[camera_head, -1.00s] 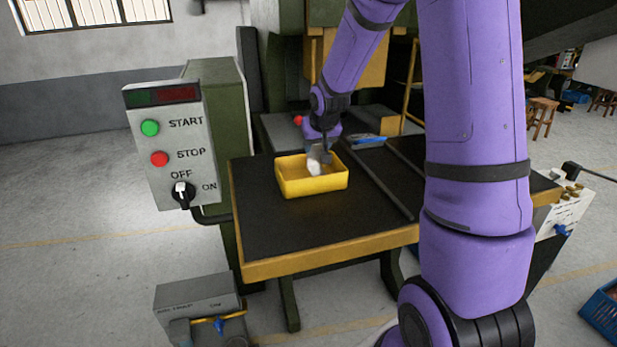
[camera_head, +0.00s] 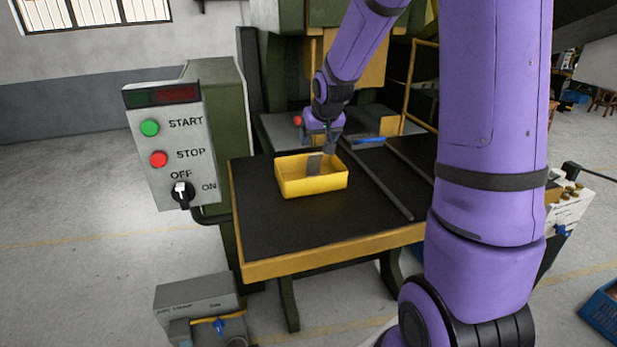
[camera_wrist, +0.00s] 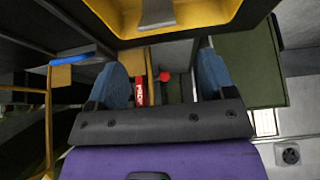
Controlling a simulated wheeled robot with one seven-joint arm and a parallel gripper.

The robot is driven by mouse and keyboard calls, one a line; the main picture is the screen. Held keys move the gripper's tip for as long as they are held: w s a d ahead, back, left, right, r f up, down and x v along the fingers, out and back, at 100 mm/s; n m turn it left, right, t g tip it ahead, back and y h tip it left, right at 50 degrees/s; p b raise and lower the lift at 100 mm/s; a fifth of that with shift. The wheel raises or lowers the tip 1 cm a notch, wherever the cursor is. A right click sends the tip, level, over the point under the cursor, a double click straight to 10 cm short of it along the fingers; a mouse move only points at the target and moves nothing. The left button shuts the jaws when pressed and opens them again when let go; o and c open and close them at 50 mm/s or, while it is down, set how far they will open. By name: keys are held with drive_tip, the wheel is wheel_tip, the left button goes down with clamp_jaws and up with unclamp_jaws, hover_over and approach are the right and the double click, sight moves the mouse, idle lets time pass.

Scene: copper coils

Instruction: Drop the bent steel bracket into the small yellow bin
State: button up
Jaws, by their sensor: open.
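The small yellow bin (camera_head: 314,186) stands on the dark table top. The grey bent steel bracket (camera_head: 314,164) is inside it, leaning up at the back right part of the bin. My gripper (camera_head: 331,148) is at the bin's back right edge, apart from the bracket. In the wrist view my gripper (camera_wrist: 162,78) has its two blue fingers spread, with nothing between them. The bin's yellow wall (camera_wrist: 110,18) and the bracket (camera_wrist: 157,13) show beyond the fingertips, at the top of that view.
A blue-handled tool (camera_head: 368,141) lies behind the bin to the right. A long dark bar (camera_head: 380,187) runs across the table. A control box (camera_head: 168,140) stands left of the table. The table's front part is clear.

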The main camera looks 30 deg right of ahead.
drive_tip(key=v, duration=0.7)
idle(0.3)
drive_tip(key=s+a+r+n, duration=0.1)
drive_tip(key=s+a+r, duration=0.7)
drive_tip(key=s, duration=0.4)
drive_tip(key=s+a+n, duration=0.1)
drive_tip(key=s+a, duration=0.1)
drive_tip(key=s, duration=0.6)
drive_tip(key=s+a+n+y, duration=0.1)
drive_tip(key=s+a, duration=0.2)
drive_tip(key=s, duration=0.5)
drive_tip(key=shift+a+r+g+y, duration=0.3)
drive_tip(key=shift+r, duration=0.05)
